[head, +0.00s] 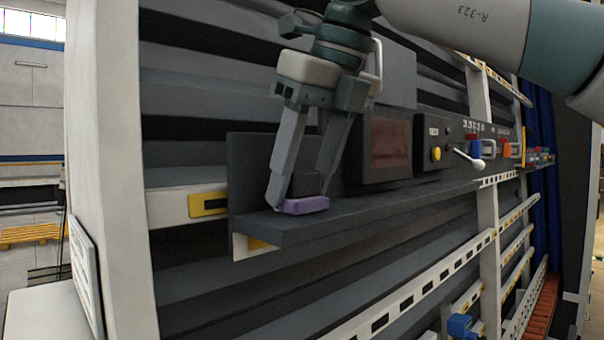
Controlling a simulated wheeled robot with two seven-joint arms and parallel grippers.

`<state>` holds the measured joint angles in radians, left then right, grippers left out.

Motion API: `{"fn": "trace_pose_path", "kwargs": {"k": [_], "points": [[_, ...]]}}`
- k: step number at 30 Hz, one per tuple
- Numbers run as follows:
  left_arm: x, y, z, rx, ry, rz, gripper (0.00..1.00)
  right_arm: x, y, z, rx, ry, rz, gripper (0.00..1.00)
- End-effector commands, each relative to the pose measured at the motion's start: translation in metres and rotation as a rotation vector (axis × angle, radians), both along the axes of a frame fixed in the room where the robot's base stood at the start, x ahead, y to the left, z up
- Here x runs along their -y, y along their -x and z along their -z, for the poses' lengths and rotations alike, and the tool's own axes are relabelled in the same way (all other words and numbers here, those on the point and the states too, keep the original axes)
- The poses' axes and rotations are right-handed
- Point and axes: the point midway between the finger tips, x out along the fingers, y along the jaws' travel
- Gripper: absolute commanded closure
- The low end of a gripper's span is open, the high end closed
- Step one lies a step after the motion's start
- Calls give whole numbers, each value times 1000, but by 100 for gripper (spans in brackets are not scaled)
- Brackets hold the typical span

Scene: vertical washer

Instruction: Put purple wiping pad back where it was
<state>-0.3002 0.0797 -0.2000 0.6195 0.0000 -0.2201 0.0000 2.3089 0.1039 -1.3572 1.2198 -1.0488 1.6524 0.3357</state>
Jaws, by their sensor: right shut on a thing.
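The purple wiping pad (306,206) is at the left end of a dark grey shelf (352,217). A dark block (306,183) sits on top of the purple part, between my fingers. My right gripper (297,206) comes down from above and is shut on the wiping pad, with its fingertips close to the shelf surface. I cannot tell whether the pad touches the shelf. My left gripper is not in view.
A dark box with a reddish screen (390,145) stands right of the pad. A panel with a yellow button (436,153), a white-handled lever (468,158) and an orange part (511,150) follow further right. A pale upright post (110,150) stands at left. The shelf's front strip is clear.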

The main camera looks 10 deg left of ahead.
Motion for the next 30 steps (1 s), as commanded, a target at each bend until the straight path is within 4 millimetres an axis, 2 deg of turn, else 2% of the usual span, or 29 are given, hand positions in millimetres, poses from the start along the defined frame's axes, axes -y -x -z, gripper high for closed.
{"fn": "trace_pose_path", "kwargs": {"k": [8, 9, 10, 11, 23, 30], "points": [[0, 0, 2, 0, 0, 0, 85, 0, 0, 2, 0, 0, 0, 70], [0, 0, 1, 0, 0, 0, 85, 0, 0, 1, 0, 0, 0, 43], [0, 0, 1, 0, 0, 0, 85, 0, 0, 1, 0, 0, 0, 36], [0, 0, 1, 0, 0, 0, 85, 0, 0, 1, 0, 0, 0, 34], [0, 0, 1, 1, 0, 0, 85, 0, 0, -2, 1, -1, 1, 34], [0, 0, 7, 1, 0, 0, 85, 7, 5, -21, 3, -2, 3, 34]]}}
